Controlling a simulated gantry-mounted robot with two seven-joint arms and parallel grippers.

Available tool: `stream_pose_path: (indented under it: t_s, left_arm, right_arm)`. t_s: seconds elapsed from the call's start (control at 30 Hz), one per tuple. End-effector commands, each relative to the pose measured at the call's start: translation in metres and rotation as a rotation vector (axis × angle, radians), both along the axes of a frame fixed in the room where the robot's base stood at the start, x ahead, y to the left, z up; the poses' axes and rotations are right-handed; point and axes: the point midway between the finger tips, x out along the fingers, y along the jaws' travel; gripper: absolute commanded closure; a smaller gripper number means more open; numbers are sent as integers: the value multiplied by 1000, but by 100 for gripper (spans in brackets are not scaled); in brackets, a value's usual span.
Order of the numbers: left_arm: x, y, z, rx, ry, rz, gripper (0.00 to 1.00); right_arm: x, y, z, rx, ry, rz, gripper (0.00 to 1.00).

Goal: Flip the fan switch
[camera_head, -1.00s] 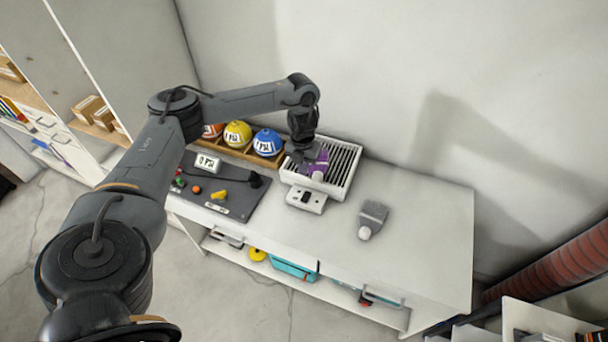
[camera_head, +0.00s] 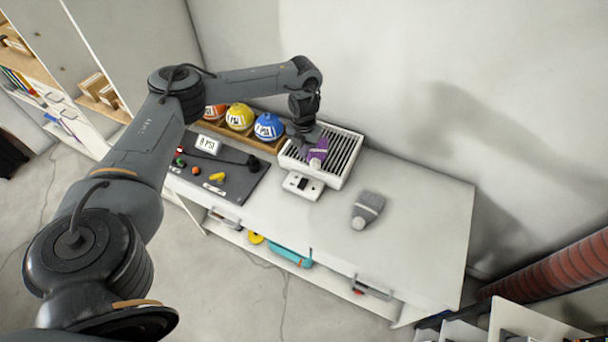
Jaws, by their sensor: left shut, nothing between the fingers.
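The fan (camera_head: 349,165) is a white box with dark slats on top, standing on the white table against the wall. Its small white switch panel (camera_head: 291,184) with a dark switch (camera_head: 302,183) juts out at the front left. A purple object with a pale end (camera_head: 318,152), perhaps a brush, lies on the slats. My left gripper (camera_head: 304,140) points down over the fan's left part, beside the purple object and behind the switch panel. It is shut and empty; its fingertips are hard to make out. It is apart from the switch. My right gripper is not in view.
A grey brush (camera_head: 368,209) lies on the table right of the fan. A dark mat (camera_head: 235,185) with small coloured parts and a gauge (camera_head: 207,144) is at left. Orange, yellow and blue balls (camera_head: 268,127) sit in a wooden rack behind. The table's right part is clear.

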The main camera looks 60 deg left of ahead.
Motion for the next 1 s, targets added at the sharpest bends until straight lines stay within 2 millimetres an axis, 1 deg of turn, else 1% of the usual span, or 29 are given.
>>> stream_pose_path:
  t_s: [0.17,0.6,0.8,1.0]
  left_arm:
    - [-1,0,-21,1,4,-1,100]
    - [0,0,-100,1,3,-1,100]
    - [0,0,-123,1,2,0,100]
    - [1,0,-133,0,0,0,100]
  right_arm:
    - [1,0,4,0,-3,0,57]
    - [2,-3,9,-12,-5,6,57]
    - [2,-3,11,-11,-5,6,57]
    - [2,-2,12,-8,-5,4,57]
